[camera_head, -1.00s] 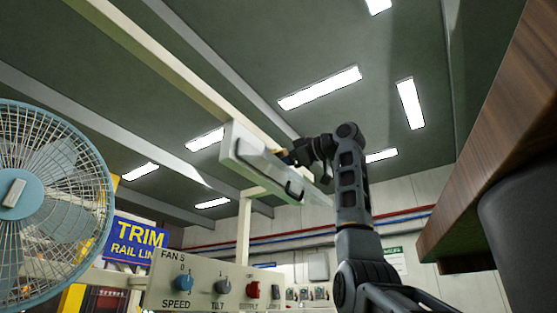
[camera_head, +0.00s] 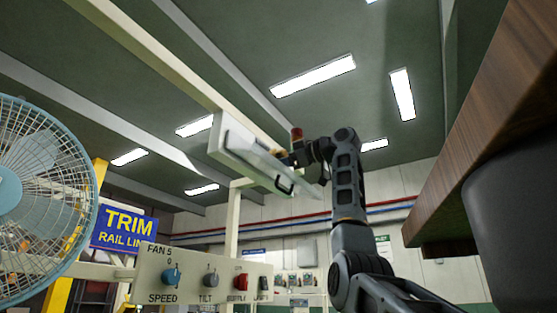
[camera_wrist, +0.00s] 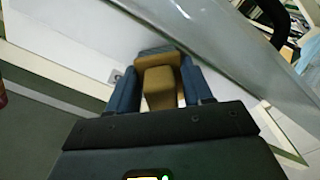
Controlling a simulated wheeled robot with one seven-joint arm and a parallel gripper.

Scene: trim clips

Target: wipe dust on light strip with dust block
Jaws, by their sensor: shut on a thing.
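The light strip (camera_head: 218,136) is a long white box under the cream overhead beam, with a translucent cover hanging tilted from it. The cover has a dark handle (camera_head: 285,186) near its far end. My gripper (camera_head: 288,158) is raised by the strip's far end, on its right side. In the wrist view its blue fingers are shut on the dust block (camera_wrist: 159,84), a tan block with a darker top. The block is in front of a white surface, beside the clear cover (camera_wrist: 205,45); contact is unclear. I cannot make out any dust.
A red cylinder (camera_head: 297,133) stands just above my gripper. A blue fan (camera_head: 35,195) is at the left, beside a switch panel (camera_head: 205,272) with knobs. A wooden shelf or tabletop edge (camera_head: 490,130) and a dark round object (camera_head: 515,210) crowd the right.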

